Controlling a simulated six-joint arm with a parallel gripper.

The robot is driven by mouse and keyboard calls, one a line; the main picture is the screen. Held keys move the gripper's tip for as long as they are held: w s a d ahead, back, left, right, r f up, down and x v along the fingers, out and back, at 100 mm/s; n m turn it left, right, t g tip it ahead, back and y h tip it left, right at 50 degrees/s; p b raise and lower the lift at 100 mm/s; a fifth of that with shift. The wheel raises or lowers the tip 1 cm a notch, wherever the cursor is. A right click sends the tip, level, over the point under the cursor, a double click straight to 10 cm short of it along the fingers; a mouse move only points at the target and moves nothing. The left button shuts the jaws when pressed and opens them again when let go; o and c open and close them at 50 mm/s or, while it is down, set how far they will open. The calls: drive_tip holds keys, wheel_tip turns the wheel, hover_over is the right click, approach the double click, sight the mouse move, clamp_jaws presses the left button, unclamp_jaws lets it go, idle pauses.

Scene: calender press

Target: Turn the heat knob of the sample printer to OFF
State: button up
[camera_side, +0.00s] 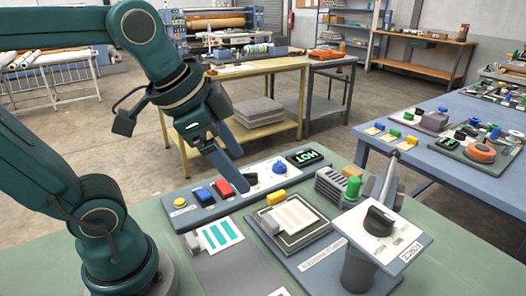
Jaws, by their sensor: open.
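The sample printer's long grey-blue control panel (205,212) lies on the green bench. A blue knob (279,167) stands on a white dial plate near its right end. I cannot read the dial's marks or tell where the knob points. My gripper (240,170) is open and empty, with its fingers reaching down over the panel. It is left of the blue knob and apart from it. The fingers partly cover the panel's middle.
A yellow button (180,202), blue switch (204,194) and red switch (222,187) line the panel's left. A flat sample plate (318,239) lies in front. A raised FORCE box with a black knob (379,220) stands at right, near a green-topped part (353,187).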

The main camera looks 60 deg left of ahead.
drive_tip(key=w+a+r+m+g, duration=0.1)
drive_tip(key=w+a+m, duration=0.15)
drive_tip(key=w, duration=0.35)
drive_tip(key=g, duration=0.5)
hover_over(250, 173)
drive_tip(key=shift+m, duration=0.25)
wheel_tip(250, 173, down, 13)
drive_tip(key=shift+f, duration=2.7)
clamp_jaws()
